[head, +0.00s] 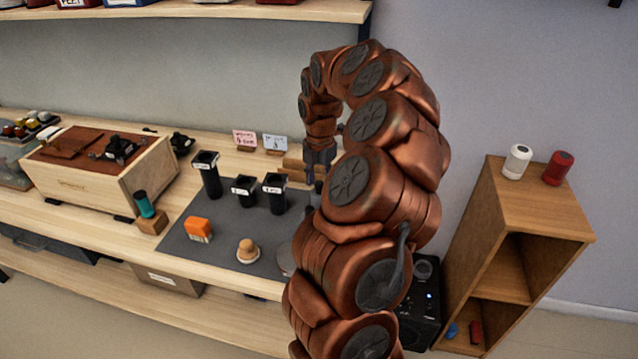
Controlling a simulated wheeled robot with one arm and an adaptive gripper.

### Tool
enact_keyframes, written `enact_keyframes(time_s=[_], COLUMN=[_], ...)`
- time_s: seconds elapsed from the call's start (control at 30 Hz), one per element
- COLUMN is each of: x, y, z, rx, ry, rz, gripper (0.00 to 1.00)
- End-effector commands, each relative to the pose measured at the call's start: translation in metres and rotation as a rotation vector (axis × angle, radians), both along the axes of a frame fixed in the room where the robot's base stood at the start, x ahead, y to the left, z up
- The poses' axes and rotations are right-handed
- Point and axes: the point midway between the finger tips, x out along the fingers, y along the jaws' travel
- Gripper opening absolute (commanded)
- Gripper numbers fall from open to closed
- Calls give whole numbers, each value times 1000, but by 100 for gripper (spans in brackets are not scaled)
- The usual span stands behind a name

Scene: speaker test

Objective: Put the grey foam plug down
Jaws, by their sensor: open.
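My copper-coloured arm rises in the front and curves over, and my gripper (317,182) points down at the back right of the dark grey mat (188,247). The gripper is open, small in the view and partly hidden behind my own arm. I cannot make out a grey foam plug for certain; it may be hidden by the arm. Three black cups with white labels stand on the mat: a tall one (207,177), a short one (244,192) and a middle one (274,195). A wooden block (294,164) lies just left of the gripper.
An orange block (198,229) and a tan knob-like piece (248,250) sit on the mat. A wooden box (97,180) and a teal cylinder on a block (144,205) stand left. Two small signs (258,141) stand behind. A wooden shelf unit (545,210) is right.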

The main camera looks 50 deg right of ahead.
Motion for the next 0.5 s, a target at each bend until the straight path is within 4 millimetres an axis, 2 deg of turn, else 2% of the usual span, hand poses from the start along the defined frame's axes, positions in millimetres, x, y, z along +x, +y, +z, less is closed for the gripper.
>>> enact_keyframes(time_s=[0.5], x=[1], y=[-1], z=[85], rx=[-4], ry=[-6], rz=[-1], gripper=[48])
